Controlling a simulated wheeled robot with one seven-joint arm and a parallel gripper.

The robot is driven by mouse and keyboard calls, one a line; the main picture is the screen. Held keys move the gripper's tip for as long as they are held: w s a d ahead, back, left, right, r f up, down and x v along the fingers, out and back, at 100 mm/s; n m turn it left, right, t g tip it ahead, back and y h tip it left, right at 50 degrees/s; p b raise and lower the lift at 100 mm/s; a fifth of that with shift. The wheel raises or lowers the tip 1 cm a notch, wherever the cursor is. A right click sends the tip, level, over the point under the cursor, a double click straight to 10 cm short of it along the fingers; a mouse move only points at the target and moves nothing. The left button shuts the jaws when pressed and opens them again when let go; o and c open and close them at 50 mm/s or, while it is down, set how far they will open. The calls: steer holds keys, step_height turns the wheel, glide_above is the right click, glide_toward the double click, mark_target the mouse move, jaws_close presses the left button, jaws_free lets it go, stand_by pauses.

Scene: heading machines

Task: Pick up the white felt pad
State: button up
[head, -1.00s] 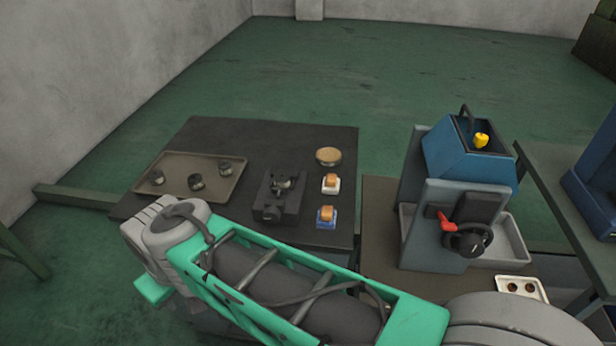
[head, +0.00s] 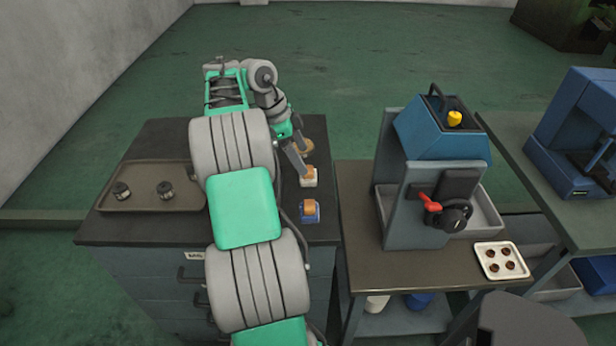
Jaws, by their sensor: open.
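The white felt pad (head: 311,182) lies on the dark workbench near its right edge, with a tan-orange block on top. My gripper (head: 305,171) reaches down from the far side, its open fingers at the block on the white pad. Whether the fingers touch the block or straddle it, I cannot tell. A blue pad (head: 310,216) with a similar orange block sits just nearer. A round tan-topped item (head: 306,146) sits just beyond, partly hidden by my gripper.
A brown tray (head: 130,204) with dark metal parts is on the left of the bench, partly hidden by my arm. A blue-grey machine (head: 440,130) with a red lever stands on the lower table to the right. A white tray (head: 482,262) of small brown parts is beside it.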

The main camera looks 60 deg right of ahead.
mark_target(309, 180)
steer(key=b+x, duration=0.1)
steer(key=x, duration=0.5)
steer(key=shift+w+f+b, duration=0.1)
steer(key=shift+f+b, duration=0.25)
steer(key=shift+b, duration=0.05)
steer(key=shift+c, duration=0.2)
steer(key=c, duration=1.4)
